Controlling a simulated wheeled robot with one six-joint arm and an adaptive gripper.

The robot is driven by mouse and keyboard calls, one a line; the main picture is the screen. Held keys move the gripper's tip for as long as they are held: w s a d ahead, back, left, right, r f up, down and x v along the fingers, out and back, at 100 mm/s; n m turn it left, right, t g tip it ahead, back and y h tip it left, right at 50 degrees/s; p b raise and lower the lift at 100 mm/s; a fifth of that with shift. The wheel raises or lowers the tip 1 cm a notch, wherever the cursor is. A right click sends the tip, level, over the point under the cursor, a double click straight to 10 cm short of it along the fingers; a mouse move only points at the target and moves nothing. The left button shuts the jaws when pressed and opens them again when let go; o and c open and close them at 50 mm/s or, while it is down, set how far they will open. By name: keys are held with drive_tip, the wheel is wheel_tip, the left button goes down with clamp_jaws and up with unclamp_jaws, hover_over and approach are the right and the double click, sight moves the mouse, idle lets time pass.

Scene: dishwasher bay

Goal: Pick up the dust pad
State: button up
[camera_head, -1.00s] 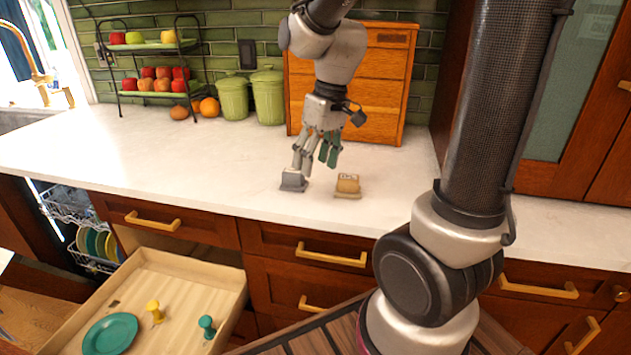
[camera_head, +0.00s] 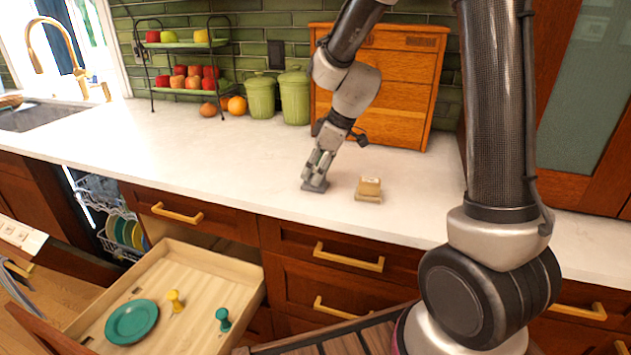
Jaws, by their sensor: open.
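I cannot tell for sure which is the dust pad. The tan block stands clear of the gripper.
Green canisters (camera_head: 294,97) and a wooden cabinet box (camera_head: 405,95) stand at the back. A tiered fruit rack (camera_head: 187,70) is at the left. Below, an open drawer (camera_head: 185,280) holds a teal plate (camera_head: 132,321) and yellow and teal pieces. The counter left of the gripper is clear.

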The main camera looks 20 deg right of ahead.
sight(315, 171)
drive_tip(key=shift+x, duration=0.8)
drive_tip(key=c, duration=1.2)
wheel_tip(315, 171, up, 10)
drive_tip(key=shift+r, duration=0.1)
